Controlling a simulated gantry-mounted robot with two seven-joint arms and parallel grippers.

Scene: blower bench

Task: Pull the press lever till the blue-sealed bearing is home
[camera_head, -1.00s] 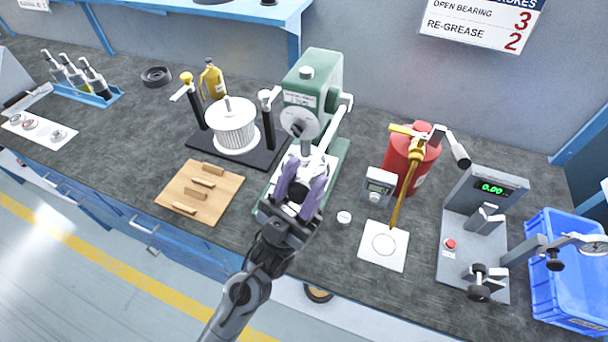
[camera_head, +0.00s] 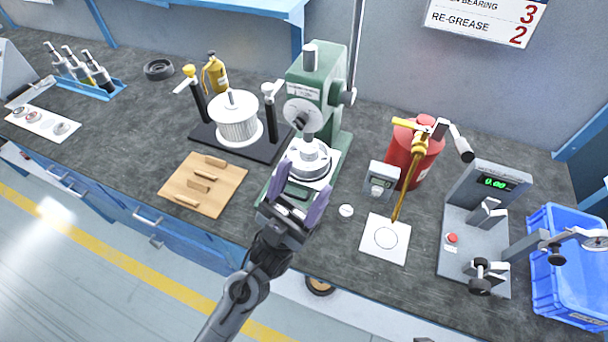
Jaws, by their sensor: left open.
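The green press (camera_head: 331,88) stands mid-bench. Its thin lever (camera_head: 356,45) points almost straight up from the hub on the press's right side, its upper end cut off by the picture edge. The ram (camera_head: 310,58) stands high out of the top of the head. A silver round stack (camera_head: 308,160) sits on the press bed below the ram. I cannot make out a blue seal on it or how deep any bearing sits. My left gripper (camera_head: 302,182), with purple fingers, is open and empty in front of the stack, well below the lever. My right gripper is not in view.
Right are a small meter (camera_head: 380,180), red canister (camera_head: 410,165), white pad (camera_head: 371,249), grey gauge stand (camera_head: 455,262) and blue bin (camera_head: 560,285).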

